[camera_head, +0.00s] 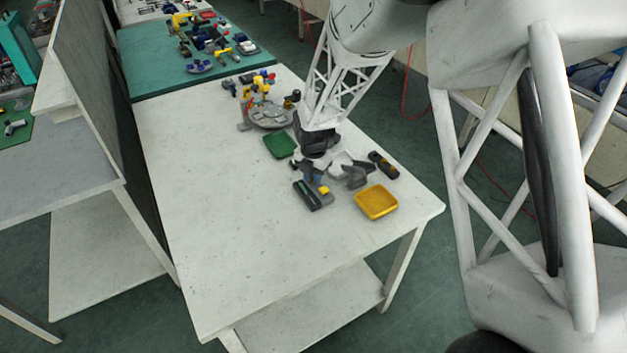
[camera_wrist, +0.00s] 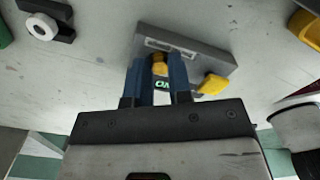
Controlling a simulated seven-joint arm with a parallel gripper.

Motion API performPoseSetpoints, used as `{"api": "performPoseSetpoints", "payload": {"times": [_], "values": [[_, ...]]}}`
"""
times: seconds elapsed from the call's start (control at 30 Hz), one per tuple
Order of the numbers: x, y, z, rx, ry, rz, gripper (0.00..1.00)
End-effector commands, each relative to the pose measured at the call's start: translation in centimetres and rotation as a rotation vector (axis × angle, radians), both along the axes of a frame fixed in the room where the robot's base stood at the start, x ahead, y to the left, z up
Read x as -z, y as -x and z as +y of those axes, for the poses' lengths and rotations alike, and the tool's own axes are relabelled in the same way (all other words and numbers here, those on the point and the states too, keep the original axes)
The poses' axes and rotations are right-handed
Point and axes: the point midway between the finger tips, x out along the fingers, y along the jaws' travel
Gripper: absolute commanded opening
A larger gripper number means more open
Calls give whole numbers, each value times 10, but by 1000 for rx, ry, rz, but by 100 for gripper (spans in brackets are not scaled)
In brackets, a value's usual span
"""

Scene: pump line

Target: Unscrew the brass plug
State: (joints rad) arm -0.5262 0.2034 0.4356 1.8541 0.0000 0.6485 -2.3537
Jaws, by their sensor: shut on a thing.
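A small brass-yellow part, which looks like the brass plug (camera_wrist: 159,67), shows between the blue fingers of my gripper (camera_wrist: 162,64) in the wrist view. My gripper is shut on it, and the fingers hide its sides. Just behind it is a dark grey block (camera_wrist: 197,50) with a pale slot and green lettering. In the head view, my gripper (camera_head: 312,173) points down over the table close to this block (camera_head: 307,196). I cannot tell whether the plug is still seated in the block.
A yellow piece (camera_wrist: 213,85) sits by the block's right end in the wrist view. In the head view, a yellow tray (camera_head: 377,203), a green tray (camera_head: 280,146), a grey part (camera_head: 356,178) and a black item (camera_head: 383,165) surround my gripper. The table's front left is clear.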

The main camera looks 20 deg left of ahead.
Motion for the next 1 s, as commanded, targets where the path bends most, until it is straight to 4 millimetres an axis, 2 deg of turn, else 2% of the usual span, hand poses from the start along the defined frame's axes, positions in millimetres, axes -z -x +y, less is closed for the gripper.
{"api": "performPoseSetpoints", "payload": {"times": [0.37,1.0], "values": [[0,0,0,-63,0,0,2],[0,0,0,-534,0,0,2]]}}
